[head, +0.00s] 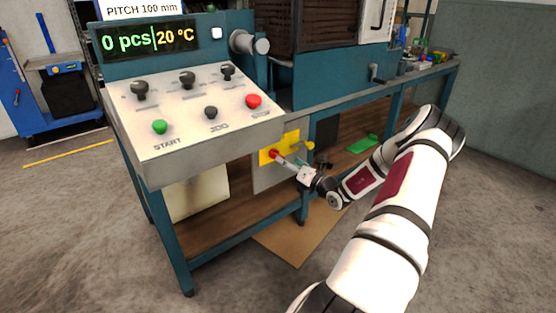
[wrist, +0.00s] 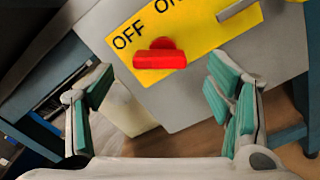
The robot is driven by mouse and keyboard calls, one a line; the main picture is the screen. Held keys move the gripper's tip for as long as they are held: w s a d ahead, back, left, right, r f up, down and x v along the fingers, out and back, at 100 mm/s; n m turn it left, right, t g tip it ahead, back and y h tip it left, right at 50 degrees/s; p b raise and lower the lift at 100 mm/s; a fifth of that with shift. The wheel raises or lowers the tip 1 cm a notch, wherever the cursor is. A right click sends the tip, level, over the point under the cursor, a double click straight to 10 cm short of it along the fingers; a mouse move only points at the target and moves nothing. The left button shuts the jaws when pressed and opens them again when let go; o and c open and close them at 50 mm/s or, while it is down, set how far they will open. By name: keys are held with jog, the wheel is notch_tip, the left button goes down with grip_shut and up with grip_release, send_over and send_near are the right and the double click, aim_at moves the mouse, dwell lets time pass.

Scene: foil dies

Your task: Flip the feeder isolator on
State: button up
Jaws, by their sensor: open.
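The feeder isolator is a red handle (wrist: 160,58) on a yellow plate (wrist: 205,28) marked OFF and ON. In the wrist view the handle lies just below the word OFF, roughly level in the picture. In the head view the red handle (head: 274,153) and yellow plate (head: 291,140) sit on a grey panel under the console. My gripper (wrist: 161,66) is open, with one green-padded finger on each side of the handle and visible gaps to both. In the head view my gripper (head: 287,160) reaches the plate from the right. Whether it touches the handle is unclear.
The console (head: 195,110) with knobs and START, JOG and STOP buttons overhangs to the upper left. A grey bar (wrist: 236,9) crosses the plate's right part. A teal bench leg (head: 302,185) stands beside the panel. A green item (head: 362,144) lies on the lower shelf.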

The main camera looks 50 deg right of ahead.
jog(key=b+x, duration=0.1)
jog(key=x, duration=0.5)
jog(key=shift+w+b, duration=0.25)
jog(key=shift+b, duration=0.15)
jog(key=c, duration=1.2)
